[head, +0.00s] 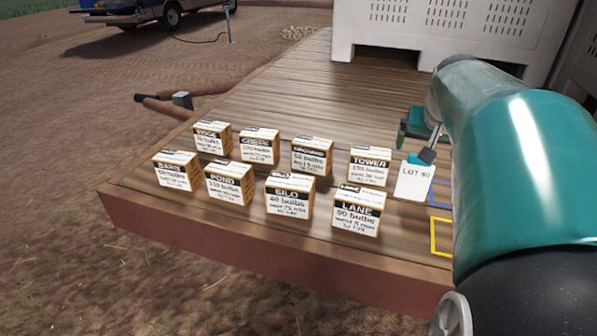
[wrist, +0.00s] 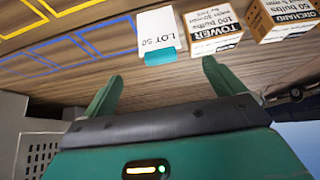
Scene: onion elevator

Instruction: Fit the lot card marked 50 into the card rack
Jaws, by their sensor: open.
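The white lot card (head: 413,182) stands on the wooden deck just right of the TOWER box. In the wrist view the card (wrist: 157,30) reads LOT 50 upside down and has a teal strip along its near edge. My gripper (head: 428,146) is beside the card's top in the head view, partly hidden by my arm. In the wrist view my gripper (wrist: 163,78) is open, with the card beyond the gap between its fingertips. No contact with the card shows. I cannot make out a card rack in either view.
Several labelled boxes stand in two rows, including TOWER (head: 370,166), LANE (head: 358,209) and SILO (head: 290,196). Blue and yellow outlines (head: 433,236) mark the deck at right. A white slotted bin (head: 440,35) stands behind. The middle of the deck (head: 320,90) is clear.

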